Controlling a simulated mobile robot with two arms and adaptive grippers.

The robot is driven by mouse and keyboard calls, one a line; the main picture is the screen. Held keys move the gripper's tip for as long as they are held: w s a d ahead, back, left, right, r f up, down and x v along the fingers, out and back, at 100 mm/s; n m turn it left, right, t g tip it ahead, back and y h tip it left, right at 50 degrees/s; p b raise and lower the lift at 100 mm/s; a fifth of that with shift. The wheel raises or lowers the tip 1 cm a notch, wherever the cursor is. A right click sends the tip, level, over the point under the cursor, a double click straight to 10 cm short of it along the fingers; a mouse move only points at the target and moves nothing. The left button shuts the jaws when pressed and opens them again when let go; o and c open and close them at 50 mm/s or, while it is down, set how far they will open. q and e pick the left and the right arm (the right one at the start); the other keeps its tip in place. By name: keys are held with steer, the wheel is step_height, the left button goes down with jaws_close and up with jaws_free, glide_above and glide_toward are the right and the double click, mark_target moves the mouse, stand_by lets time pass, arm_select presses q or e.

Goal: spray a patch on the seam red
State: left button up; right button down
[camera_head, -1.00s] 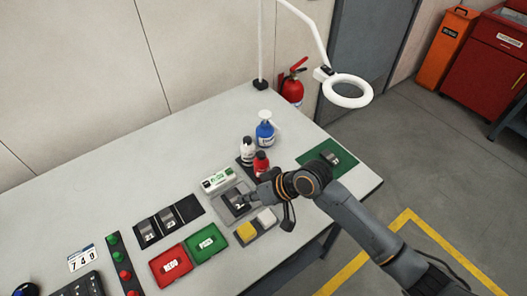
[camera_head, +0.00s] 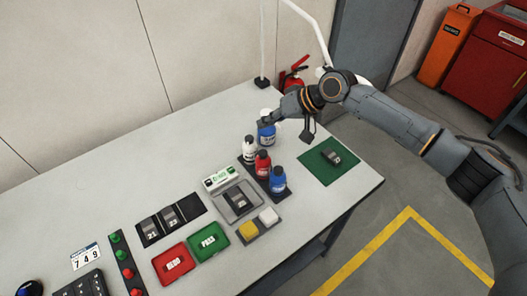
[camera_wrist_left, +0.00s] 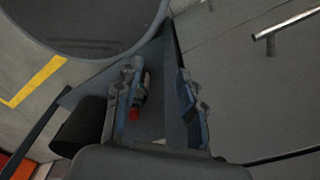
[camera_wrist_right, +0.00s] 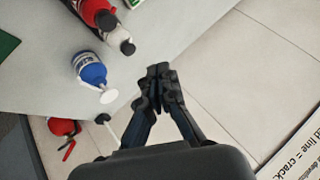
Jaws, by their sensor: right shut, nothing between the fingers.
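The red bottle (camera_head: 263,163) stands upright between a white bottle (camera_head: 249,150) and a blue bottle (camera_head: 278,180) in a dark rack; red and white also show in the right wrist view (camera_wrist_right: 97,14). A dark part (camera_head: 236,199) lies in a grey fixture; its seam is too small to make out. My right gripper (camera_wrist_right: 158,84) is shut and empty, near the top of the blue bottle with a white top (camera_head: 266,132); in the right wrist view the two are apart. My left gripper (camera_wrist_left: 160,75) is open and empty, outside the head view.
Another part (camera_head: 332,156) lies on a green mat (camera_head: 315,170). A lamp pole (camera_head: 262,40) stands behind. The table's back left is clear.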

steer(key=shift+f, duration=0.1)
steer(key=b, duration=0.6)
glide_above(266, 153)
step_height(266, 153, down, 7)
steer(key=shift+f, duration=0.1)
steer(key=shift+f+b, duration=0.5)
steer(key=shift+f, duration=0.25)
stand_by(0.6)
steer(key=shift+f, duration=0.4)
steer(key=shift+s+f+b, duration=0.1)
steer(key=shift+f+b, duration=0.2)
steer(key=shift+f, duration=0.25)
stand_by(0.7)
steer(key=shift+r, duration=0.15)
steer(key=shift+r+p, duration=0.8)
steer(key=shift+p, duration=0.1)
